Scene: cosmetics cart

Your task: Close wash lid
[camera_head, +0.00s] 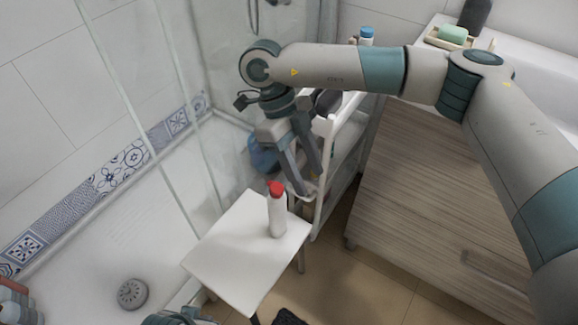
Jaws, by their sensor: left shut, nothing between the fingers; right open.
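A white bottle (277,213) with a red lid (275,188) stands upright on a white square stool-like top (232,262). The lid sits at the bottle's top; at this size I cannot tell whether it is fully shut.
A white shelf cart (343,150) stands right behind the bottle, close to my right gripper. A wooden cabinet (430,200) fills the right. Glass shower panels stand at the left. A blue-capped bottle (366,37) and a soap dish (440,42) are at the back.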

